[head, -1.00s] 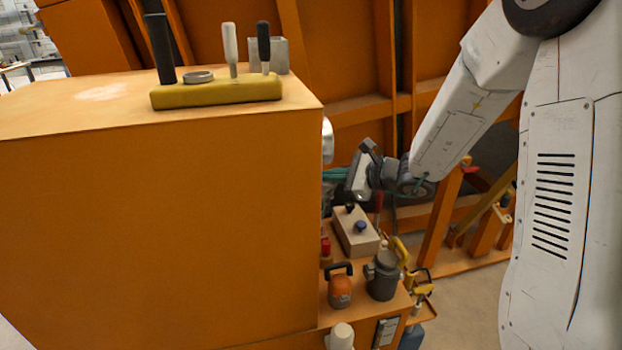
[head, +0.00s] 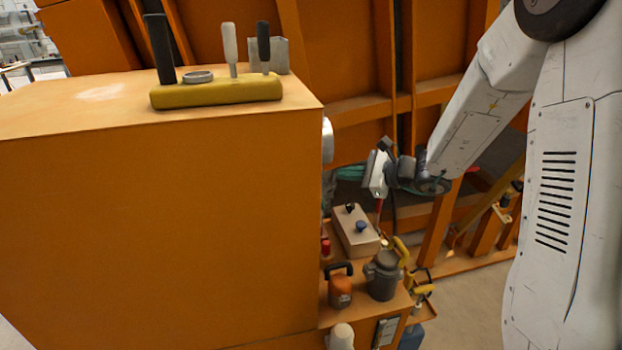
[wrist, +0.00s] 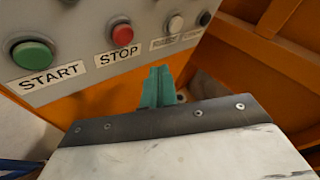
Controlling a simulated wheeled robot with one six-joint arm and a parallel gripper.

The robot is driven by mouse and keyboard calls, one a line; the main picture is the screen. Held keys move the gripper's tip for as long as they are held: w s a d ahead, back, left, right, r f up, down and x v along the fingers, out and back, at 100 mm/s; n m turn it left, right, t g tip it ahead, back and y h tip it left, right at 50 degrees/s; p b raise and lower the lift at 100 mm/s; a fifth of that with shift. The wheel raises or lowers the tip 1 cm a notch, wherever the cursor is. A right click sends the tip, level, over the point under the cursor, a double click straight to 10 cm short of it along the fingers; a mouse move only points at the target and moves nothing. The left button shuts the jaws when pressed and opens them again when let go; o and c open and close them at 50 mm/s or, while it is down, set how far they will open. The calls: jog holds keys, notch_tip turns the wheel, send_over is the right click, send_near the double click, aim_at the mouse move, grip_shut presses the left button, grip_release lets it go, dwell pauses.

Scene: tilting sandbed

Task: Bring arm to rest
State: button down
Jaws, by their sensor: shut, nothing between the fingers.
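My arm reaches in from the right of the head view, with its wrist beyond the right end of the large orange cabinet (head: 160,220). My gripper (head: 348,173) shows there as teal fingers pointing left, partly hard to make out. In the wrist view my gripper (wrist: 158,82) is shut, its two teal fingers together with nothing between them. The fingertips are just below a grey control panel (wrist: 85,32) in the picture. The panel bears a green START button (wrist: 33,54), a red STOP button (wrist: 122,36) and a white button (wrist: 176,24). Whether the fingers touch the panel cannot be told.
A yellow holder (head: 215,92) with upright tools stands on the cabinet. Below my wrist, a low ledge carries a box with a blue knob (head: 355,232), an orange canister (head: 340,290) and a grey pot (head: 382,278). Orange framework (head: 360,120) stands behind. Floor shows at lower right.

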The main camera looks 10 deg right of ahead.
jog(key=s+a+r+n+g+h, duration=0.1)
jog(key=s+a+n+g, duration=0.35)
jog(key=s, duration=0.65)
jog(key=s+a+r+n+g+h, duration=0.1)
jog(key=s+n+g, duration=0.5)
jog(key=s+n, duration=0.3)
jog(key=s+d+r+n+t+h, duration=0.1)
jog(key=s+d+r+n+h, duration=0.2)
jog(key=s, duration=0.5)
jog(key=s+d+r+n+t+h, duration=0.1)
jog(key=s+d+r+n+h, duration=0.2)
jog(key=s, duration=0.6)
jog(key=r+n+h, duration=0.1)
jog(key=h, duration=0.1)
jog(key=shift+d+r+n+h, duration=0.15)
jog(key=shift+d+n+h, duration=0.05)
jog(key=shift+n+h, duration=0.15)
